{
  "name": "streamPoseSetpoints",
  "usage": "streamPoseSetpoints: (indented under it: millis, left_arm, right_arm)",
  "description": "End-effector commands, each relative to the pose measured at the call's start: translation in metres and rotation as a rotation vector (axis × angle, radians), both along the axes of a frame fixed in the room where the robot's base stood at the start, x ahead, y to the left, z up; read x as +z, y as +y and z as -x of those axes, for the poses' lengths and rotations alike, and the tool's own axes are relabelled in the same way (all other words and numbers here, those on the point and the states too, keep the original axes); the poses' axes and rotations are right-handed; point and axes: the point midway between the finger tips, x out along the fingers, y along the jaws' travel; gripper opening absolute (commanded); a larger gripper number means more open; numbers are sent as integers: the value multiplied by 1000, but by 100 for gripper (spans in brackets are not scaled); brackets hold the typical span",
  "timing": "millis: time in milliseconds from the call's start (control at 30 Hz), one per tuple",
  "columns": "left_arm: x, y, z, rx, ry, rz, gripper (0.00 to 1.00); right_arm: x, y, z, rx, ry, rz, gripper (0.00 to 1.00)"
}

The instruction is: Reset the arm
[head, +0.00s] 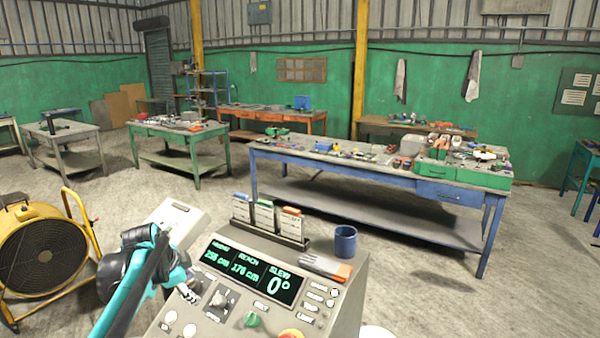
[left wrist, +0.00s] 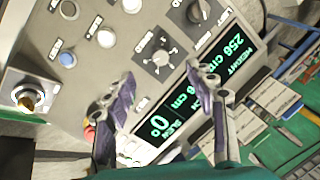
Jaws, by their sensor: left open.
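A grey control panel (head: 225,300) stands before me. Its dark display (head: 253,271) shows green figures for height, reach and slew, with slew at 0°; it also shows in the left wrist view (left wrist: 225,52). My left gripper (head: 188,292) is over the panel's left part, open and empty. In the left wrist view, its two fingers (left wrist: 163,82) stand apart in front of the panel, partly covering the display. A green knob (head: 252,320) is near the panel's front. My right gripper is not in view.
A card rack (head: 270,236), a blue mug (head: 345,241) and gloves (head: 325,266) are at the panel's back edge. A yellow fan (head: 40,255) stands at left. A blue workbench (head: 380,176) stands behind, with open floor between.

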Motion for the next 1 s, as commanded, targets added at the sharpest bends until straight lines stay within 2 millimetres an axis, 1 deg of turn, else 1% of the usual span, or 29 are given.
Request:
streamPoseSetpoints:
  millis: [33, 67, 100, 167, 200, 267, 300, 367, 400, 500, 600, 700, 800, 900, 1000]
  left_arm:
    - [-4, -16, 22, 59, 0, 27, 56]
    - [-5, -24, 33, 102, -2, 45, 56]
    - [-8, -34, 48, 157, -3, 69, 56]
    - [-12, -48, 72, 240, -6, 108, 56]
    - [-17, -56, 88, 295, -10, 133, 56]
    - [-25, -69, 112, 376, -15, 173, 56]
    - [-32, -76, 128, 430, -19, 200, 56]
    - [-44, -86, 152, 510, -27, 244, 56]
    - [-53, -92, 168, 562, -32, 272, 56]
    - [-78, -105, 205, 688, -45, 348, 56]
    - [-104, -114, 237, 799, -57, 418, 56]
    - [-125, -119, 259, 884, -66, 476, 56]
    - [-139, -122, 272, 940, -72, 514, 56]
    - [-145, -123, 277, 966, -75, 532, 56]
    - [-145, -123, 278, 975, -76, 538, 56]
  right_arm:
    - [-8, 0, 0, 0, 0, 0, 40]
    - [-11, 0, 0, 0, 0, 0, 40]
    - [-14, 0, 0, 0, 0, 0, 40]
    - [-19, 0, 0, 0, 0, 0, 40]
    - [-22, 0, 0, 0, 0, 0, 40]
    - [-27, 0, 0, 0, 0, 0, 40]
    - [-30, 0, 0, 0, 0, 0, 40]
    - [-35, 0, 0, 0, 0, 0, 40]
    - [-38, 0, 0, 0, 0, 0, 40]
    - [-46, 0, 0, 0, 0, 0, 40]
    - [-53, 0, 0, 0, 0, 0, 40]
    - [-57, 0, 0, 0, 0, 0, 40]
    - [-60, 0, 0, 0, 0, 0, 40]
    - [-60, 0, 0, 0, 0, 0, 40]
    - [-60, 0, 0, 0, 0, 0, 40]
